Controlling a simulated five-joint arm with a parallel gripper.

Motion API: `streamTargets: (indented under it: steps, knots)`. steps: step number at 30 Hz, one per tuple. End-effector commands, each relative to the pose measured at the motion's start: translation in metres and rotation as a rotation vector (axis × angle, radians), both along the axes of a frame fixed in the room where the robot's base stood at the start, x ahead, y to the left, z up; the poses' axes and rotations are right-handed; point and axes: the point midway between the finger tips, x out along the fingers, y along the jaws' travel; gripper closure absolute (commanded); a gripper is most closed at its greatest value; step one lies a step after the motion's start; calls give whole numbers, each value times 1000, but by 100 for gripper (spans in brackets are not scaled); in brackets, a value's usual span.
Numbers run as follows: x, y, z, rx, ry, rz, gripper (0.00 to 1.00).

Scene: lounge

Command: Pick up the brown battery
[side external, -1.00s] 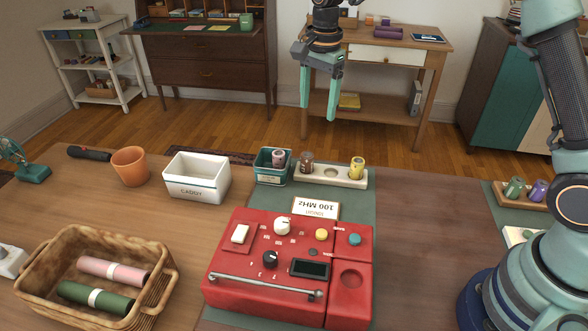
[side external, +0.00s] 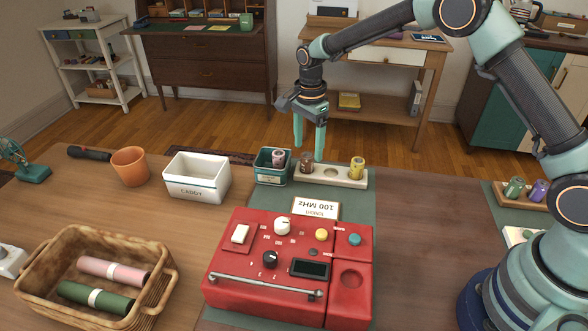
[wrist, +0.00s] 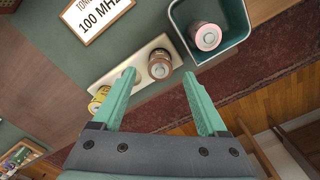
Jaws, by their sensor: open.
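The brown battery (side external: 306,161) stands upright in the left end of a cream holder (side external: 342,180) on the table. In the wrist view the brown battery (wrist: 159,66) shows its metal top between and beyond my fingertips. My gripper (side external: 309,158) is open and empty, its fingers pointing down at the holder in the side view. In the wrist view my gripper (wrist: 158,74) has one finger on each side of the battery, the left one over the holder. A yellow battery (side external: 357,168) stands in the holder's right end; the middle socket is empty.
A teal bin (side external: 271,178) holding a pink battery (side external: 278,157) stands just left of the holder. A white caddy (side external: 197,184) and an orange pot (side external: 130,167) are further left. A red radio panel (side external: 225,282) and a 100 MHz sign (side external: 316,208) lie in front.

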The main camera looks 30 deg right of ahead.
Motion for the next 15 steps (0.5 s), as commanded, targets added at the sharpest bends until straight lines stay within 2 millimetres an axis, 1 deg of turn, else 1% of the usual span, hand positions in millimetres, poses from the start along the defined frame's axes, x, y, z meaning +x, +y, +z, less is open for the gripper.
streamTargets:
  steps: [1,6,9,15]
  knots:
    - [-1,1,-10,-1,6,1,24]
    - [-1,2,-31,0,3,0,24]
    - [-1,1,-37,0,2,0,24]
    - [0,1,-37,0,1,0,24]
